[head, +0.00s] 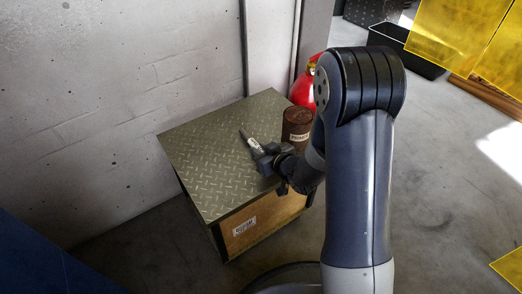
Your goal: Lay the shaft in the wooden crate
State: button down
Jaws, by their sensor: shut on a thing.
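My gripper (268,160) is over the diamond-plate top of a low stand, near its right side. It is shut on a slim grey piece, which looks like the shaft (250,141). The shaft points away from my gripper toward the back left, and a small pale patch shows on it. I cannot tell whether it touches the plate. Its near end is hidden by the jaws. No wooden crate shows clearly; a brown wooden edge (484,96) at the right is partly behind yellow sheeting.
The stand (200,150) has a labelled wooden front. A rusty brown labelled can (297,124) stands on it close to my gripper. A red cylinder (303,88) is behind. A black bin (418,62) and yellow sheets (455,30) are at upper right.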

jog(key=shift+f, duration=0.15)
jog(key=c, duration=1.3)
grip_release()
jog(key=shift+o, duration=0.2)
